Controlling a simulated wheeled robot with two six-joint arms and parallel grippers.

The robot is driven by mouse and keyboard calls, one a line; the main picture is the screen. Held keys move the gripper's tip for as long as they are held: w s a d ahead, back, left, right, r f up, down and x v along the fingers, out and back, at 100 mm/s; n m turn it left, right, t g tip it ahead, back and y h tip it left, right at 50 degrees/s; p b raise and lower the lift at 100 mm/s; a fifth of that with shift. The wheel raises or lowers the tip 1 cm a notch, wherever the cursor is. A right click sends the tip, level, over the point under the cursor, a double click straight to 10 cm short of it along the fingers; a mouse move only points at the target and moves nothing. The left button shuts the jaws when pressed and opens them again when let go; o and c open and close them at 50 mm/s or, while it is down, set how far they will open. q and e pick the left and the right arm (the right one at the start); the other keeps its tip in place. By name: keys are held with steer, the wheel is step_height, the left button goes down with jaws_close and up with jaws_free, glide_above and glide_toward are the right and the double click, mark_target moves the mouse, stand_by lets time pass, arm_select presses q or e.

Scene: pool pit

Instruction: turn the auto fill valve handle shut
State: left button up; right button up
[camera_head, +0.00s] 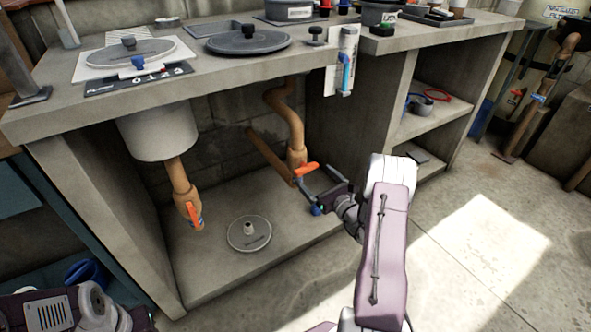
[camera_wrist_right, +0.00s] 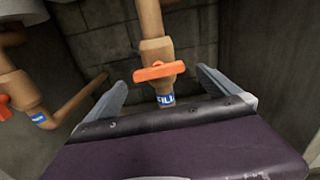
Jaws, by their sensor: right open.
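The orange auto fill valve handle (camera_head: 306,169) is on the tan pipe under the counter. In the right wrist view the handle (camera_wrist_right: 160,71) lies crosswise over the upright pipe, above a blue band reading "FILL" (camera_wrist_right: 166,100). My right gripper (camera_head: 317,184) is open at this valve. In the right wrist view its two fingers stand apart, one on each side of the handle, with gaps between; the gripper (camera_wrist_right: 151,74) holds nothing. My left arm shows at the lower left of the head view; its fingertips are out of frame.
A second orange handle (camera_head: 194,215) is on the pipe below the white bowl (camera_head: 160,132). A round lid (camera_head: 249,233) lies on the cabinet floor. The counter edge overhangs the cabinet, and a concrete side wall (camera_head: 340,130) stands right of the pipe.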

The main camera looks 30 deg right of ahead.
mark_target(306, 168)
steer(key=w+b, duration=0.1)
steer(key=w, duration=0.1)
steer(key=w+b, duration=0.1)
steer(key=w, duration=0.2)
steer(key=w+b, duration=0.2)
steer(key=shift+w+a+f, duration=0.1)
steer(key=shift+w+a, duration=0.2)
steer(key=shift+a, duration=0.1)
steer(key=shift+w, duration=0.25)
steer(key=shift+r, duration=0.2)
steer(key=c, duration=1.3)
steer(key=shift+r+p, duration=0.15)
steer(key=shift+p, duration=0.3)
steer(key=shift+m, duration=0.4)
steer(key=shift+f, duration=0.2)
steer(key=o, duration=1.3)
steer(key=shift+s, duration=0.1)
